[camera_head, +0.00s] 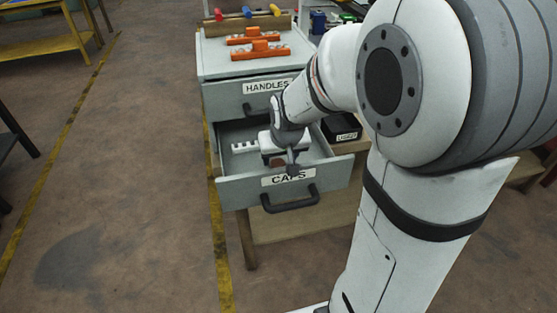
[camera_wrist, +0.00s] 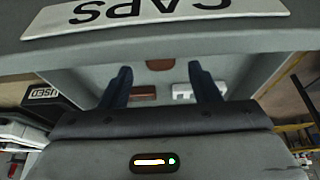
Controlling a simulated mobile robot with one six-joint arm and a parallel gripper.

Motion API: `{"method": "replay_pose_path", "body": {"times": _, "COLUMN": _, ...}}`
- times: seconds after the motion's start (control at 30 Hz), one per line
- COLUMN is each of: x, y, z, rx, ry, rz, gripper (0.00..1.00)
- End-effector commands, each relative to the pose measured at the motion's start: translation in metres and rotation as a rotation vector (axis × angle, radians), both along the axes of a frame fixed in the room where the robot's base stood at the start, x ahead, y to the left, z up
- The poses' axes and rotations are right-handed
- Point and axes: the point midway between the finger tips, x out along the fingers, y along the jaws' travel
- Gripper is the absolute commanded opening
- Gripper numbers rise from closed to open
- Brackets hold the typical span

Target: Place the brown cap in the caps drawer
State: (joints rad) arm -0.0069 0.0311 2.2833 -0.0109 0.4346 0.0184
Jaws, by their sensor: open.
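The caps drawer (camera_head: 233,190) is pulled open, with a "CAPS" label and a dark handle on its front. My gripper (camera_head: 291,168) is at the open drawer, just behind its front panel. In the wrist view my two dark fingers (camera_wrist: 162,88) are apart, with the drawer floor (camera_wrist: 185,72) beyond them. Two small brown pieces show there, one farther up (camera_wrist: 160,64) and one between the fingers (camera_wrist: 143,92). I cannot tell whether they are separate brown caps. A white piece (camera_wrist: 182,91) lies beside the lower one. White caps (camera_head: 245,146) lie at the drawer's left.
The handles drawer (camera_head: 225,102) above is closed. Orange handles (camera_head: 258,50) lie on the cabinet top. A black labelled box (camera_head: 341,128) stands right of the drawer; it shows as "USED" in the wrist view (camera_wrist: 45,94).

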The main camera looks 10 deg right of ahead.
Motion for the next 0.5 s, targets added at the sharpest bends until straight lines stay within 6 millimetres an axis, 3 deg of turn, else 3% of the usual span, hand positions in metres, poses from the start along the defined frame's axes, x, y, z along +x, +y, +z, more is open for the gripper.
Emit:
{"method": "replay_pose_path", "body": {"times": 0.03, "x": -0.004, "y": 0.000, "z": 0.014, "rx": 0.000, "ry": -0.007, "rz": 0.000, "gripper": 0.56}}
{"method": "replay_pose_path", "body": {"times": 0.23, "x": -0.020, "y": 0.000, "z": 0.051, "rx": 0.000, "ry": -0.007, "rz": 0.001, "gripper": 0.56}}
{"method": "replay_pose_path", "body": {"times": 0.5, "x": -0.036, "y": 0.000, "z": 0.075, "rx": 0.000, "ry": 0.003, "rz": 0.001, "gripper": 0.56}}
